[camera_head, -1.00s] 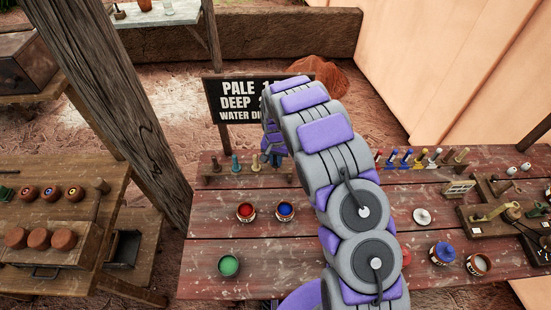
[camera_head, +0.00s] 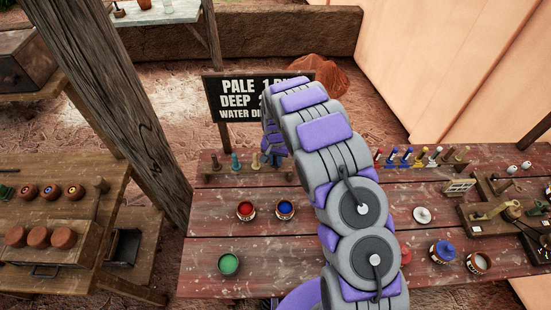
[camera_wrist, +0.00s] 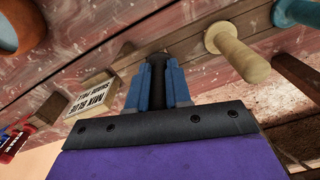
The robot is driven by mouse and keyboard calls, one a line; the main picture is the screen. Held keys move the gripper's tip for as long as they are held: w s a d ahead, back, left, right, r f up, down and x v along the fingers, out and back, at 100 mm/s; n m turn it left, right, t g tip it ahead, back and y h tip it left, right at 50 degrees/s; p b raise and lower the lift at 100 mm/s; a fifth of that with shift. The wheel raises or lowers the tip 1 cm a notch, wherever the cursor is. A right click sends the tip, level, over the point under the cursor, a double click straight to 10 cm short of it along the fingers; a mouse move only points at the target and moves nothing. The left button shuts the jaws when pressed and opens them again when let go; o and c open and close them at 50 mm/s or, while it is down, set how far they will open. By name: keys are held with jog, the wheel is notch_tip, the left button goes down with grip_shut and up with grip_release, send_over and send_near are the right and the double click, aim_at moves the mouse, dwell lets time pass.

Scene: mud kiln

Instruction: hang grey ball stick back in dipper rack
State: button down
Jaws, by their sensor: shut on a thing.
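My gripper (camera_wrist: 153,88) has blue fingers, shut on a dark grey stick (camera_wrist: 157,61) that shows between them in the wrist view. The stick's ball end is not visible. The wooden dipper rack (camera_head: 236,180) is at the back left of the red table in the head view. It holds a brown, a teal (camera_head: 235,163) and a cream stick (camera_head: 255,162) in a row. My gripper is beside the cream stick, at the rack's right part. The cream stick (camera_wrist: 236,54) is close on the right in the wrist view. I cannot tell whether the grey stick is seated in a slot.
A black sign (camera_head: 248,98) stands behind the rack. Red (camera_head: 245,211), blue (camera_head: 285,210) and green (camera_head: 228,264) paint pots stand in front. A second rack of coloured sticks (camera_head: 420,163) is to the right. A small label block (camera_wrist: 92,101) is left of my fingers.

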jog(key=shift+f, duration=0.25)
jog(key=c, duration=1)
grip_release()
jog(key=shift+o, duration=0.5)
jog(key=o, duration=0.4)
jog(key=shift+r, duration=0.15)
jog(key=shift+r+p, duration=0.7)
jog(key=shift+r, duration=2.9)
